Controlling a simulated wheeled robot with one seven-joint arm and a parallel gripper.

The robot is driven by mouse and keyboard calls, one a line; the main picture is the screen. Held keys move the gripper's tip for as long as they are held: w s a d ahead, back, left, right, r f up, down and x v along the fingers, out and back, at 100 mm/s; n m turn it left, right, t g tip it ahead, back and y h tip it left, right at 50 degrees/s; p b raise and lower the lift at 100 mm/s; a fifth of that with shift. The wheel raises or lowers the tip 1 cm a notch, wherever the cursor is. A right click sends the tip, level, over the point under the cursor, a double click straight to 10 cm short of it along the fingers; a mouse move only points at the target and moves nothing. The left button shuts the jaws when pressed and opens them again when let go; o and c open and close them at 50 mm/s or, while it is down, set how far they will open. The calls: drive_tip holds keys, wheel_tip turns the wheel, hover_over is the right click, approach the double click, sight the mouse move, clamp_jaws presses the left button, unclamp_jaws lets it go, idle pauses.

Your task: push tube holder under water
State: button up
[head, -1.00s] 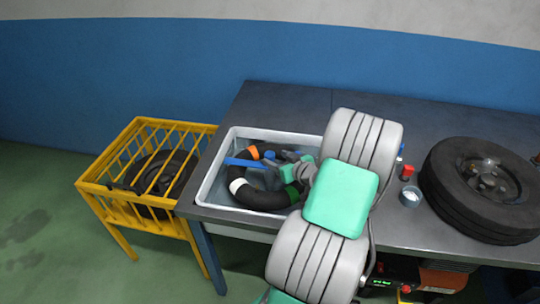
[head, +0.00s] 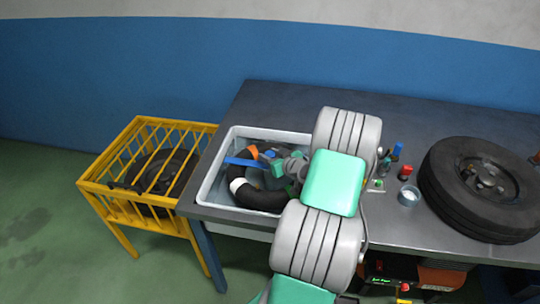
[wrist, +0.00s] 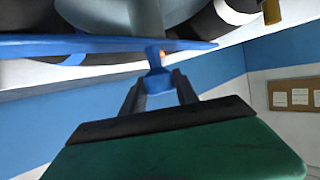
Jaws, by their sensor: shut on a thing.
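The tube holder, a flat blue bar with a knob, lies across a black inner tube (head: 245,195) in the sink. Its blue end (head: 240,162) sticks out past the tube at the left. The tube carries orange and white bands. In the wrist view the blue holder (wrist: 100,46) spans the picture, its knob (wrist: 154,73) between my fingers. My gripper (wrist: 157,83) is shut on that knob. In the head view my gripper (head: 273,160) is over the tube, partly hidden by my wrist. I cannot tell how deep the tube sits in the water.
The pale sink (head: 211,174) is set in a grey workbench (head: 290,98). A wheel (head: 482,188) and a small metal cup (head: 409,196) stand at its right. A yellow cage (head: 110,157) holding another tyre (head: 160,174) stands left of the bench.

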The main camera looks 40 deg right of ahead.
clamp_jaws()
idle(0.8)
